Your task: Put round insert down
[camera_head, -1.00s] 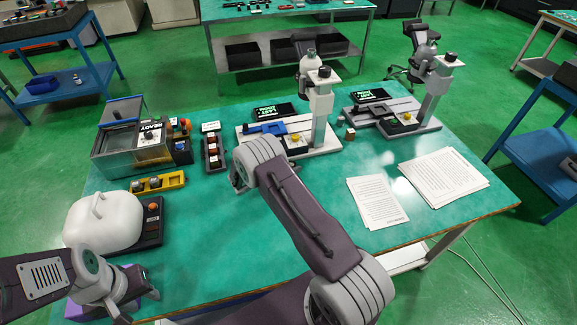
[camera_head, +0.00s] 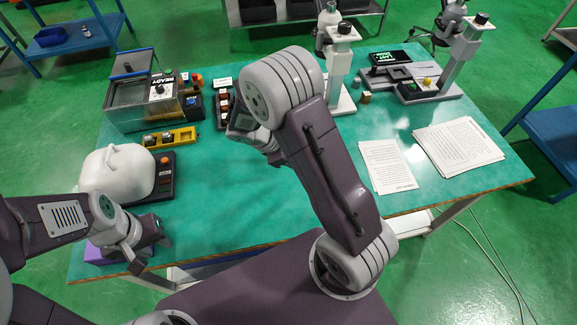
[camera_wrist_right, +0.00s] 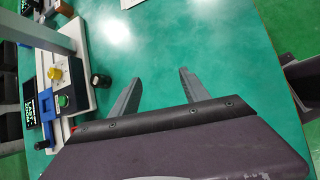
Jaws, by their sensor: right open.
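I cannot make out a round insert for certain in either view. A small dark round-topped piece (camera_wrist_right: 100,80) stands on the green table beside a measuring stand in the right wrist view. A small brownish block (camera_head: 364,97) stands between the two stands in the head view. My right gripper (camera_wrist_right: 156,90) is open and empty over bare table, its fingers wide apart; in the head view my own arm mostly hides it. My left gripper (camera_head: 153,256) is open, low at the table's front left edge, beside a purple block (camera_head: 105,254).
A white rounded cover (camera_head: 116,174), a yellow tray (camera_head: 170,138) and a READY machine (camera_head: 140,98) stand at left. Paper sheets (camera_head: 457,148) lie at right. The table's middle front is free.

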